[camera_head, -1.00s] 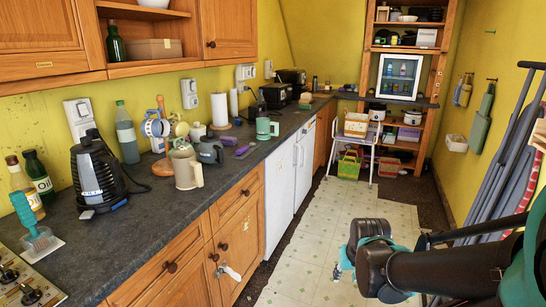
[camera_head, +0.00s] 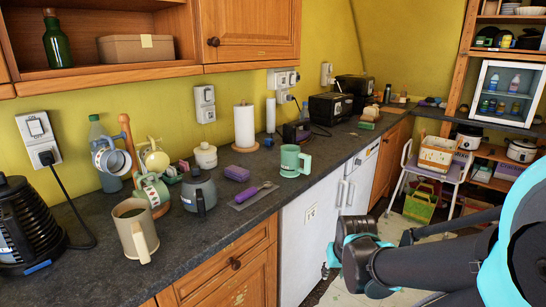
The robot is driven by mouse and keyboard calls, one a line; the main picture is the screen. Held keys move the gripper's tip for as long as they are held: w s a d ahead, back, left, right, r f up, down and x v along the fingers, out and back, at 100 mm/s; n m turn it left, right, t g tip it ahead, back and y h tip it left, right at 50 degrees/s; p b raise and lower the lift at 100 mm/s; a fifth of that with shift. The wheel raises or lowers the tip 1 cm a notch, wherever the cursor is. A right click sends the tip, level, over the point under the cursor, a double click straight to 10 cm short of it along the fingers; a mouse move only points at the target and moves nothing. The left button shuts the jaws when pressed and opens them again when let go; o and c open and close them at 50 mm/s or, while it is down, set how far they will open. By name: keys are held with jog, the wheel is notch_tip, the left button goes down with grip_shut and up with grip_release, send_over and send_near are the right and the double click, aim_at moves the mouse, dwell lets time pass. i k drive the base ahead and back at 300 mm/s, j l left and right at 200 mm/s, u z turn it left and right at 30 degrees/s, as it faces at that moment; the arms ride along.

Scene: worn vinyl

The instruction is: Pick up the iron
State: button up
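A dark purple appliance that looks like the iron (camera_head: 296,132) stands at the back of the dark worktop (camera_head: 235,221), near the wall and beyond the mint green mug. It is small in the view and a dark cord runs beside it. My arm reaches in from the lower right, with black links and light blue joints, in front of the white cabinet fronts and well apart from the iron. I cannot make out my gripper's fingers; the arm's near parts cover that area.
A mint green mug (camera_head: 290,161), a purple sponge (camera_head: 237,173), a grey pot (camera_head: 199,192) and a beige jug (camera_head: 135,229) stand nearer on the worktop. A paper towel roll (camera_head: 244,127) and black toaster-like boxes (camera_head: 330,108) stand along the wall. A chair (camera_head: 455,170) holds a basket.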

aim_at(300, 138)
jog(key=i+l+u, duration=0.1)
jog(key=i+l, duration=0.2)
jog(key=i+l+u, duration=0.1)
jog(key=i+l, duration=0.15)
jog(key=i+l+u, duration=0.1)
jog(key=i+l, duration=0.15)
jog(key=l, duration=0.2)
jog(key=i+l+u, duration=0.1)
jog(key=i+l, duration=0.15)
jog(key=l, duration=0.15)
jog(key=i+l+u, duration=0.1)
jog(key=l, duration=0.3)
jog(key=i+l, duration=0.1)
jog(key=l, duration=0.2)
jog(key=i+l, duration=0.15)
jog(key=l, duration=0.15)
jog(key=i+l, duration=0.1)
jog(key=l, duration=0.25)
jog(key=i+l+u, duration=0.1)
jog(key=l, duration=0.2)
